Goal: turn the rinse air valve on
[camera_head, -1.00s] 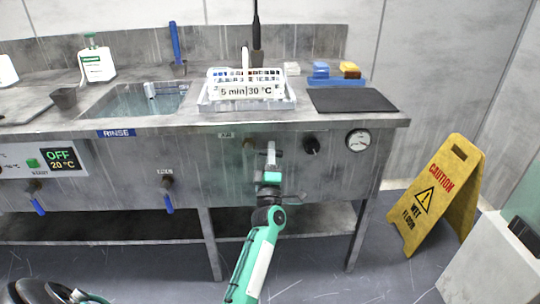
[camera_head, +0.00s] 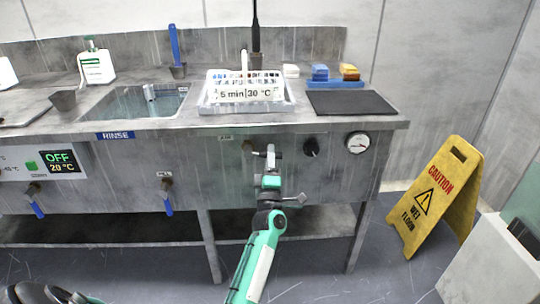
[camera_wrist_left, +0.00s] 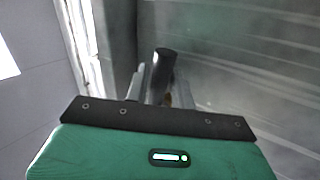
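The air valve (camera_head: 247,146) has a brownish body on the sink front, below a small label (camera_head: 225,137) that is hard to read. My left gripper (camera_head: 270,151) reaches up from below, just right of the valve body. A small dark piece shows beside its fingertips. In the left wrist view a black cylinder (camera_wrist_left: 163,66), likely the valve handle, stands between or just in front of the grey fingers (camera_wrist_left: 152,88), with a brassy bit behind. The green palm hides the lower part, and I cannot tell whether the fingers grip it. My right gripper is out of view.
A black knob (camera_head: 311,147) and a gauge (camera_head: 358,142) sit right of the gripper. The fill valve (camera_head: 167,190) has a blue handle hanging down. A white basket (camera_head: 246,105) stands on the counter. A yellow caution sign (camera_head: 437,195) stands on the floor at right.

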